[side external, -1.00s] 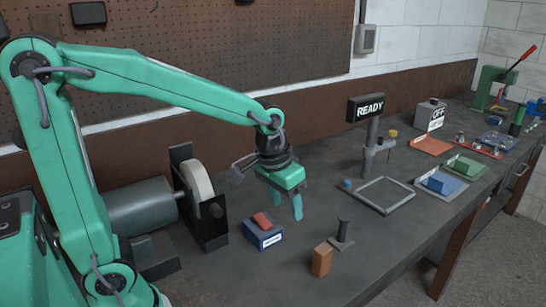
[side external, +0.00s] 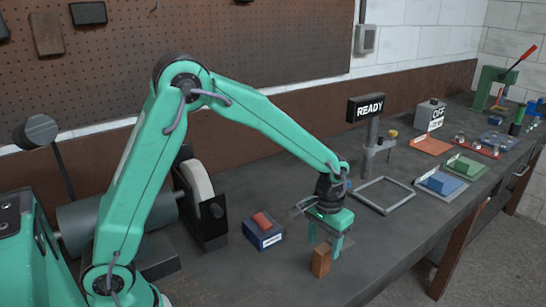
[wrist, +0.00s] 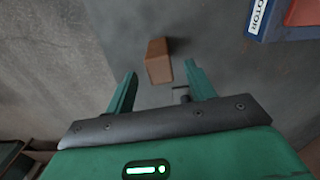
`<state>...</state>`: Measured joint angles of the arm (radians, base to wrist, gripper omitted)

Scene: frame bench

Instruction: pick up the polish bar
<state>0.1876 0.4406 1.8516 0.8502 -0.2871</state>
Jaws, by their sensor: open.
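The brown upright block, which I take to be the polish bar (side external: 321,262), stands on the bench near its front edge. In the wrist view the polish bar (wrist: 158,62) shows between and slightly beyond the fingertips. My gripper (side external: 325,242) is open and points down just above it, with the fingers to either side of its top. The open gripper (wrist: 160,74) also shows in the wrist view with nothing held. I cannot tell whether a finger touches the bar.
A blue box (side external: 262,238) labelled MOTOR with a red top is left of the bar. A grinding wheel (side external: 199,185) stands behind it. A small dark post (wrist: 183,95) is by the right finger. An empty grey frame (side external: 384,208) lies to the right.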

